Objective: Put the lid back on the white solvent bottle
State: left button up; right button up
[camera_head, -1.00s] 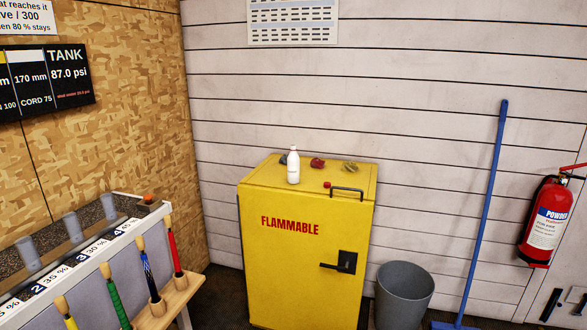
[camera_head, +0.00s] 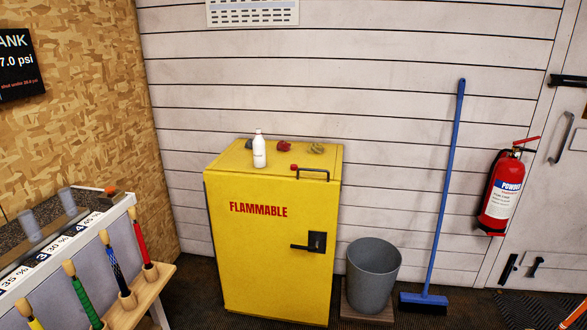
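The white solvent bottle (camera_head: 259,150) stands upright on top of the yellow flammable cabinet (camera_head: 270,235), near its front left. Its top looks white and narrow; I cannot tell whether it is capped. A small red piece (camera_head: 294,167), possibly the lid, sits on the cabinet top by the left end of the dark handle. Neither of my grippers is in view.
A dark red lump (camera_head: 284,146) and a greyish-green one (camera_head: 317,148) lie at the cabinet's back edge. A grey bin (camera_head: 373,275), a blue broom (camera_head: 447,195) and a red extinguisher (camera_head: 500,193) are right.

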aim_at(259, 144)
jog(key=i+l+u, duration=0.15)
jog(key=u, duration=1)
jog(key=i+l+u, duration=0.15)
jog(key=l+u, duration=0.2)
jog(key=l, duration=0.45)
jog(key=i+l+u, duration=0.1)
jog(key=l+u, duration=0.25)
jog(key=l, duration=0.5)
jog(key=l+u, duration=0.4)
jog(key=l, duration=0.4)
jog(key=k, duration=0.05)
